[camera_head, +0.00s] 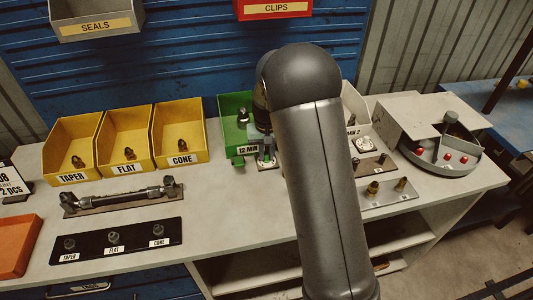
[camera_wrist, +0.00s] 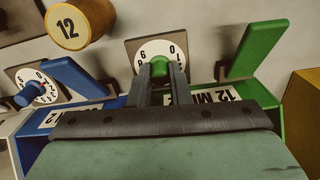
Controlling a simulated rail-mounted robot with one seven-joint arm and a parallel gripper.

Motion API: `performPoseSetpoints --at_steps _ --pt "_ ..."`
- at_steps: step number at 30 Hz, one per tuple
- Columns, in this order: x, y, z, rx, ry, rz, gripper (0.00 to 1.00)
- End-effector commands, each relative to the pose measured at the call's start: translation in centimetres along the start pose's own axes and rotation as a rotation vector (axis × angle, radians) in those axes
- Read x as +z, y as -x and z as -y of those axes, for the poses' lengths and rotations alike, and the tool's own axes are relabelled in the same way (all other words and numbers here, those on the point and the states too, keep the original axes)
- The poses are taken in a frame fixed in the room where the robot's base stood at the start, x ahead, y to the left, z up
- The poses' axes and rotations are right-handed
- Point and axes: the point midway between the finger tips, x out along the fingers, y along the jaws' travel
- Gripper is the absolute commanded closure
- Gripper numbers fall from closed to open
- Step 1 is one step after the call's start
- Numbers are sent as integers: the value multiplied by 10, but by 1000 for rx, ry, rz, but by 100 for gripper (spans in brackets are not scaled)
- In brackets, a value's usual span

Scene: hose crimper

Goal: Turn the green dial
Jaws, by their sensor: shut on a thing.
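The green dial (camera_wrist: 160,62) shows in the wrist view as a green knob on a white numbered face (camera_wrist: 149,51), set on a dark square plate. My gripper (camera_wrist: 161,72) has a finger on each side of the knob and is shut on it. The fingers hide the sides of the knob and part of the numbers. In the head view my arm covers much of this area; the green station (camera_head: 233,135) with its "12 MM" label shows left of the arm.
In the wrist view a green lever (camera_wrist: 257,48) stands right of the dial. A blue lever (camera_wrist: 76,76) and second white dial (camera_wrist: 44,88) are left, below a yellow cylinder marked 12 (camera_wrist: 80,23). Yellow bins (camera_head: 125,145) and a black rack (camera_head: 115,240) stand left in the head view.

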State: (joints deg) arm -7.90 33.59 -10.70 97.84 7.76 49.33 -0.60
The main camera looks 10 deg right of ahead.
Motion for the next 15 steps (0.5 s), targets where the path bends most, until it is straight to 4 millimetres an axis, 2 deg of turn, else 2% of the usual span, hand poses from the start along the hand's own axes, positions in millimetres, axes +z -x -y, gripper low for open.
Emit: performPoseSetpoints --at_steps 6,15 --pt "-1 1 0 -1 -108 -3 100" --pt "-1 2 0 -1 -169 -4 100"
